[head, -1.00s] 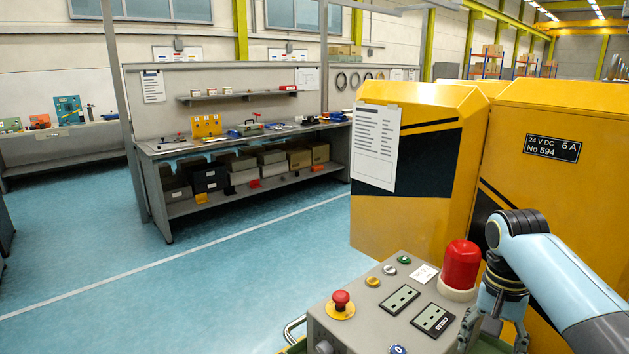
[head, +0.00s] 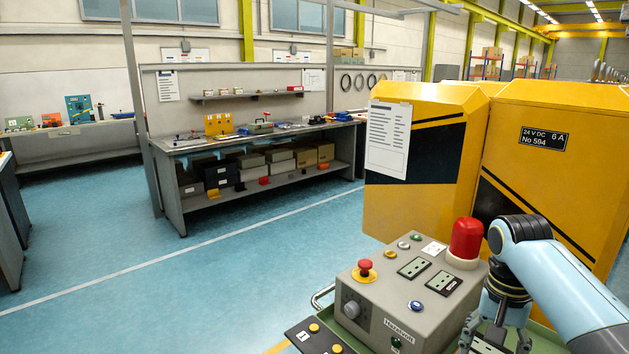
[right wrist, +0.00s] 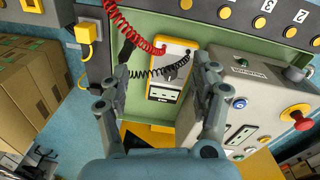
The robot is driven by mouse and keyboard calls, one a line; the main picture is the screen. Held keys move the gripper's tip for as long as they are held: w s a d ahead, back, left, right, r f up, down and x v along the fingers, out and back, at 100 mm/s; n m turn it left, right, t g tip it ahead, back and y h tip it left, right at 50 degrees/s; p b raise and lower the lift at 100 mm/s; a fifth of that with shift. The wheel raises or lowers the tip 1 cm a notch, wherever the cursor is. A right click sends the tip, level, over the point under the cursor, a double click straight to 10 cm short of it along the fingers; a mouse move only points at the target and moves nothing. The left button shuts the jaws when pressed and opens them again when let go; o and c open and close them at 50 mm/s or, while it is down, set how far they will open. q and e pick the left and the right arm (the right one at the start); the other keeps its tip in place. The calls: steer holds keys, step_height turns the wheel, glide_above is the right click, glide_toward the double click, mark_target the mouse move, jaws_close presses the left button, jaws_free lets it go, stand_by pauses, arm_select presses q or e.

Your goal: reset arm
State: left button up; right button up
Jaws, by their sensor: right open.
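My right gripper (head: 497,338) hangs at the right of the grey control box in the head view. The grey control box (head: 380,312) carries a red mushroom button (head: 365,267) and a red beacon (head: 466,240). My left gripper is not seen.
A large yellow cabinet (head: 550,150) stands behind the box. A grey workbench (head: 255,140) stands across clear blue floor (head: 220,265). The wrist view shows a red coiled cable (right wrist: 128,30), a numbered button panel (right wrist: 270,18) and cardboard boxes (right wrist: 35,85).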

steer(key=s+n+t, duration=0.2)
steer(key=s+n, duration=0.3)
steer(key=s, duration=1)
steer(key=s+a+r+n+t, duration=0.2)
steer(key=s+r+n, duration=0.1)
steer(key=s+r, duration=0.65)
steer(key=s+d+f+g+b, duration=0.2)
steer(key=f+b, duration=1.1)
steer(key=f, duration=2.8)
arm_select(q)
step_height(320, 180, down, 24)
steer(key=b, duration=1.1)
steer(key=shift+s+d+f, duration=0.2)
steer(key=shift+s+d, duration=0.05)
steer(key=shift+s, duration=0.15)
arm_select(e)
steer(key=s+f, duration=1)
steer(key=f, duration=0.3)
steer(key=s+d+f+g, duration=0.1)
steer(key=s+f, duration=0.9)
steer(key=f, duration=0.4)
steer(key=shift+f, duration=0.3)
